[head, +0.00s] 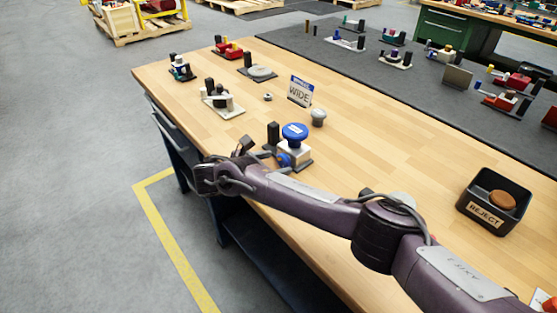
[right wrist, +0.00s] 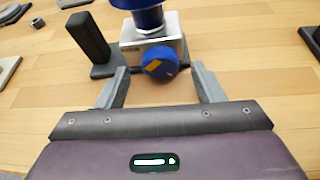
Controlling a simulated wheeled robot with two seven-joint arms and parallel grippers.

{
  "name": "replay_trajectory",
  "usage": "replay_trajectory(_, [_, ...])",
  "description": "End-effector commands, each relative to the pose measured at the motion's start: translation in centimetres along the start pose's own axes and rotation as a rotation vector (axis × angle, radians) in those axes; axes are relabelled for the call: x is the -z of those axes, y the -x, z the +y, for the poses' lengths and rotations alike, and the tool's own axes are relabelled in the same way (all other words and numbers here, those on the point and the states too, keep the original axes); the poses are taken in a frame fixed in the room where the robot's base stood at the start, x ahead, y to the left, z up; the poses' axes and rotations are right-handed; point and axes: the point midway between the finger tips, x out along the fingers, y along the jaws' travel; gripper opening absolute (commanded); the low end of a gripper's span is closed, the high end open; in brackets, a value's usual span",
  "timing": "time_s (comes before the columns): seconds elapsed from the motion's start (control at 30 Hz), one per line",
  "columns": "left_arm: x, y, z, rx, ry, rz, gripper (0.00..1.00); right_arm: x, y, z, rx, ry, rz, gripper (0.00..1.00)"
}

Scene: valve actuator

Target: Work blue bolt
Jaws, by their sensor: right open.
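The valve actuator is a silver block (head: 296,150) with a blue round knob (head: 294,131) on top, on a dark base. A blue bolt head (head: 283,160) sticks out of its side. In the right wrist view the bolt head (right wrist: 160,62) is a blue disc with a yellow mark, low on the silver block (right wrist: 166,30). My right gripper (right wrist: 161,84) is open. Its two fingers point at the block, one on each side of the bolt head, with a gap to it on both sides. In the head view my right wrist is left of the actuator. My left gripper is not in view.
A black post (right wrist: 88,36) stands left of the block. A "WIDE" sign (head: 299,91) and a grey knob (head: 318,117) stand behind. Several fixtures stand at the table's far left. A black REJECT bin (head: 480,219) holds a brown round piece. The wood between actuator and bin is clear.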

Motion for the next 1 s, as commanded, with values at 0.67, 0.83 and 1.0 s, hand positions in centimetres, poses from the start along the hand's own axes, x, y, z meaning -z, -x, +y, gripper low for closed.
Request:
replay_trajectory(0.67, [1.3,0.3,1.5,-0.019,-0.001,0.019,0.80,0.0,-1.9,0.0,0.000,0.000,0.000,0.36])
replay_trajectory(0.83, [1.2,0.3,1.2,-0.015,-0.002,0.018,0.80,0.0,-1.9,0.0,0.000,0.000,0.000,0.17])
replay_trajectory(1.0, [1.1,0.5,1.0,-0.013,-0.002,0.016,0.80,-0.1,-1.9,-0.1,-0.032,-0.076,-0.002,0.17])
